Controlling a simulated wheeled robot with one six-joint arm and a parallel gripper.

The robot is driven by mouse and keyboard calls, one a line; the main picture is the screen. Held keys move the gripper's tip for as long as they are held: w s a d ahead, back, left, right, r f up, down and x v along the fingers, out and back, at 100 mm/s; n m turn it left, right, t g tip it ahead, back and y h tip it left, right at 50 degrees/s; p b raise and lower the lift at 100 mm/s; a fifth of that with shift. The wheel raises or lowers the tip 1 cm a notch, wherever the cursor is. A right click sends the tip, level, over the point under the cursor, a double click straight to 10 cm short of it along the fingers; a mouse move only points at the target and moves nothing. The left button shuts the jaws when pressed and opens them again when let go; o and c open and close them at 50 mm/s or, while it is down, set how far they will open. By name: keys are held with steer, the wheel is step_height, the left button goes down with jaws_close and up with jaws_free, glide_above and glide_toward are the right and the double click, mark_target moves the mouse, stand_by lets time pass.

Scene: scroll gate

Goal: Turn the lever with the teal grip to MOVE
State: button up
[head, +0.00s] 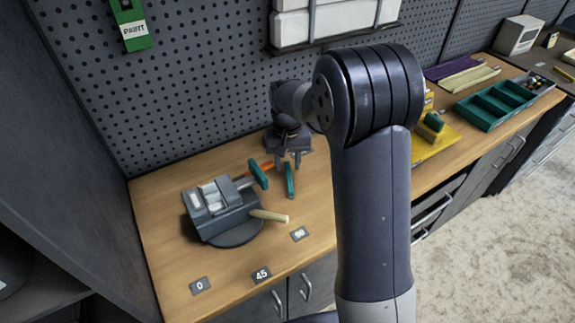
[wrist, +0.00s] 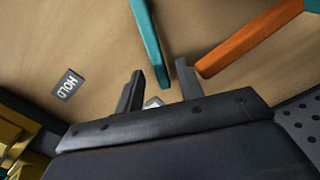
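A lever with a teal grip (wrist: 148,35) shows in the wrist view, its near end lying in the picture between my finger tips. In the head view a slim teal bar (head: 289,180), which looks like this grip, stands just below my gripper (head: 290,161). My gripper also shows in the wrist view (wrist: 160,82), with its two dark fingers apart and no clear contact with the grip. A HOLD label (wrist: 68,85) lies on the wood at left in the wrist view. No MOVE label can be read.
An orange bar (wrist: 250,38) lies right of the teal grip. A grey vise-like device (head: 222,208) with a tan handle (head: 269,215) and a second teal piece (head: 258,174) stands at left. Plates 0, 45 and 90 lie before it. A yellow tray (head: 435,143) is at right.

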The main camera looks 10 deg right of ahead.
mark_target(287, 170)
step_height(287, 170, up, 9)
stand_by(0.3)
step_height(287, 170, down, 10)
steer(key=shift+f, duration=0.25)
steer(key=shift+d+f, duration=0.1)
steer(key=shift+d, duration=0.05)
stand_by(0.4)
